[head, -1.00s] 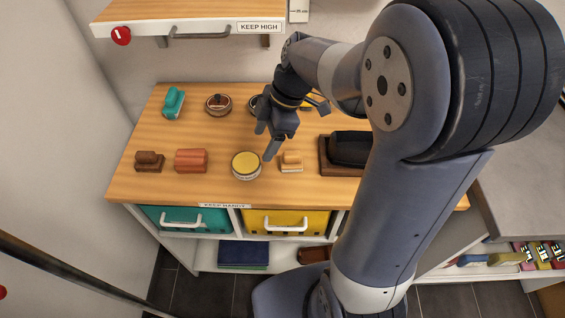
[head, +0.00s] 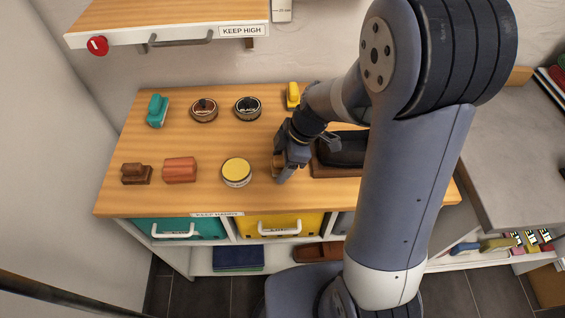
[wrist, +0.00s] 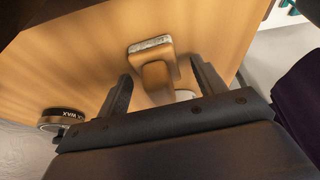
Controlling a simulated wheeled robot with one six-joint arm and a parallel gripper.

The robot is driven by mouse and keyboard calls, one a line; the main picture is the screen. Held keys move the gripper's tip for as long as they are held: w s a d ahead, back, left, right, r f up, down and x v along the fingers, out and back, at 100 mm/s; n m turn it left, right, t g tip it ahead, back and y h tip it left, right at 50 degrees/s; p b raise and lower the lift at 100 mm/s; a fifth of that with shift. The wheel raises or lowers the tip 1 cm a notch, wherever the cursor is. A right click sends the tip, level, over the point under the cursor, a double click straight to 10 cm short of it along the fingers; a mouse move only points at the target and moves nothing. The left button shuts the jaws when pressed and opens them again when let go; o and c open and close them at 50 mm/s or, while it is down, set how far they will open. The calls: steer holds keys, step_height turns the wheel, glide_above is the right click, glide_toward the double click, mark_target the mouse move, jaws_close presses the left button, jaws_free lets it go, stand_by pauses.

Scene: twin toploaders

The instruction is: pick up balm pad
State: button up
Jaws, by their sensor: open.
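The balm pad, which I take to be the small tan block with a pale pad, shows in the wrist view (wrist: 152,66) between the two fingertips. In the head view it is mostly hidden by my gripper, with only a tan bit (head: 276,162) showing. My gripper (head: 281,174) is low over the front of the wooden top, right at the block. In the wrist view my gripper (wrist: 160,72) is open, one finger on each side of the block, with gaps visible. Whether the fingers touch it cannot be told.
A yellow-topped tin (head: 236,172) stands just left of my gripper. A dark pad on a wooden tray (head: 325,160) is close on the right. A reddish block (head: 180,170) and a brown brush (head: 136,173) lie farther left.

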steer(key=shift+c, duration=0.5)
steer(key=c, duration=1)
steer(key=shift+o, duration=0.2)
steer(key=shift+r, duration=0.1)
step_height(320, 180, up, 10)
steer(key=shift+f, duration=0.1)
steer(key=o, duration=0.5)
steer(key=shift+c, duration=0.2)
steer(key=c, duration=0.4)
